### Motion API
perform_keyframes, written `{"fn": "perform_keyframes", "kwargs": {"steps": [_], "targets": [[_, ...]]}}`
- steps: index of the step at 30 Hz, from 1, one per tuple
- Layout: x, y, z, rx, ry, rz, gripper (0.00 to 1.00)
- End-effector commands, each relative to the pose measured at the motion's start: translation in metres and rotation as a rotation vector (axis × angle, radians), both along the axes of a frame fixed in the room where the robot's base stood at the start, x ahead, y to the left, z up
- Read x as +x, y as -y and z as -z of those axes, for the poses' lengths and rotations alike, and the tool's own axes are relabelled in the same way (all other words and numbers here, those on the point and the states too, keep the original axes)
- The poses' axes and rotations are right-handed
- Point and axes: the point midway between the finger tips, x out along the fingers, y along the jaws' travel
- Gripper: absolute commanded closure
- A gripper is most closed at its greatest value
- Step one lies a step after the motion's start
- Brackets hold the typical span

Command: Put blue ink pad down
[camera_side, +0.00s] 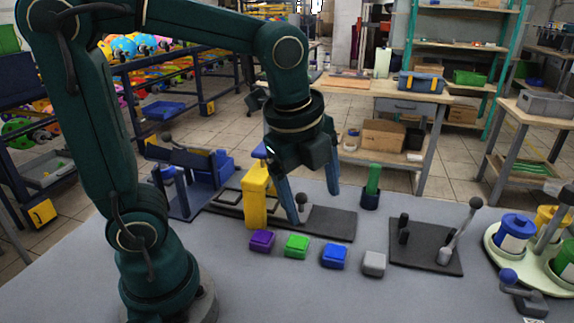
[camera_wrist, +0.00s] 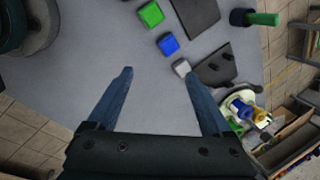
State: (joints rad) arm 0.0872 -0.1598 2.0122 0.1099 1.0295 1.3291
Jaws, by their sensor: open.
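The blue ink pad (camera_side: 334,256) sits flat on the grey table, in a row between the green pad (camera_side: 296,245) and the grey pad (camera_side: 374,263). A purple pad (camera_side: 262,240) is at the row's left end. My gripper (camera_side: 316,207) is open and empty, raised above the table and apart from the blue pad. In the wrist view, the blue pad (camera_wrist: 168,44) lies beyond the fingertips of my gripper (camera_wrist: 158,72), with nothing between the fingers.
A yellow post (camera_side: 256,194) stands on a dark base plate behind the pads. A green-handled tool (camera_side: 373,181) stands in a dark holder. A dark plate with a lever (camera_side: 425,248) and a round tray of ink pots (camera_side: 495,247) are to the right. The front table is clear.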

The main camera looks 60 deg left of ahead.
Motion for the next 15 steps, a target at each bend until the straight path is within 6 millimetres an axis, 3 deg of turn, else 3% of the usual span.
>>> {"fn": "perform_keyframes", "kwargs": {"steps": [9, 15], "targets": [[-0.053, -0.001, -0.004, -0.377, 0.183, -0.904, 0.16], [-0.069, 0.000, 0.002, -0.553, 0.227, -1.251, 0.16]]}}
